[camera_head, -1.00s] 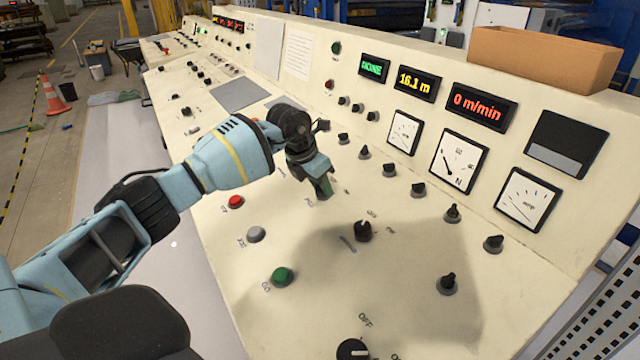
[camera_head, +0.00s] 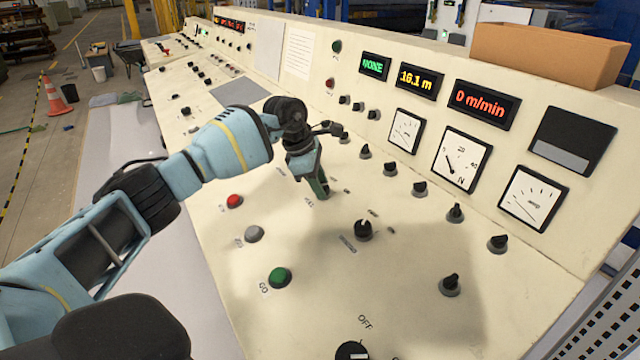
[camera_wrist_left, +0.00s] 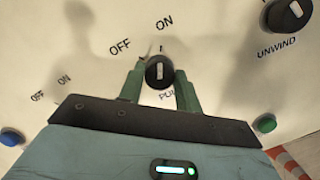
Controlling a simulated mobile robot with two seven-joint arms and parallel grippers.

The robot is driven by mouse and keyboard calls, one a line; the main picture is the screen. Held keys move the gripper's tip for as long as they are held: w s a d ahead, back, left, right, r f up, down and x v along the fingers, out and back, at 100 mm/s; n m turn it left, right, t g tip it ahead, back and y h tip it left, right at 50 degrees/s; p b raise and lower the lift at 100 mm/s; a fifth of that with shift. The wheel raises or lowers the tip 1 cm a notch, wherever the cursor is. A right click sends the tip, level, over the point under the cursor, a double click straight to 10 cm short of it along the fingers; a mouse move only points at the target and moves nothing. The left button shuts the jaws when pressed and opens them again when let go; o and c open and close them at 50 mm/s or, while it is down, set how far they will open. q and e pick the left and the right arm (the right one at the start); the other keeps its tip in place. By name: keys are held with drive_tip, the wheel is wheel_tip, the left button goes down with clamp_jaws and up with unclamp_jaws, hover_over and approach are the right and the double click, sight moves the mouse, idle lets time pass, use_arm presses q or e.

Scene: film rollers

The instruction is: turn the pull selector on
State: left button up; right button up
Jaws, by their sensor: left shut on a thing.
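The pull selector is a black round knob (camera_wrist_left: 160,72) with a white pointer line, on the cream panel. In the left wrist view it sits between the two green fingers of my left gripper (camera_wrist_left: 160,80), which is shut on it. Its label below is partly hidden; "PU" shows. The pointer stands about straight up, towards the word ON; OFF is up and to the left. In the head view my left gripper (camera_head: 321,190) reaches down to the panel and hides the knob. My right gripper is not in view.
The unwind selector (camera_wrist_left: 288,14) is at the upper right in the wrist view. Around my gripper are a red button (camera_head: 234,201), a grey button (camera_head: 254,234), a green button (camera_head: 280,277) and another black selector (camera_head: 363,230). The green display (camera_head: 374,66) reads NONE.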

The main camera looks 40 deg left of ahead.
use_arm(q)
drive_tip(key=shift+m, duration=0.5)
drive_tip(key=o, duration=1)
drive_tip(key=shift+c, duration=0.2)
drive_tip(key=v, duration=0.7)
drive_tip(key=shift+r, duration=0.4)
drive_tip(key=shift+a, duration=0.1)
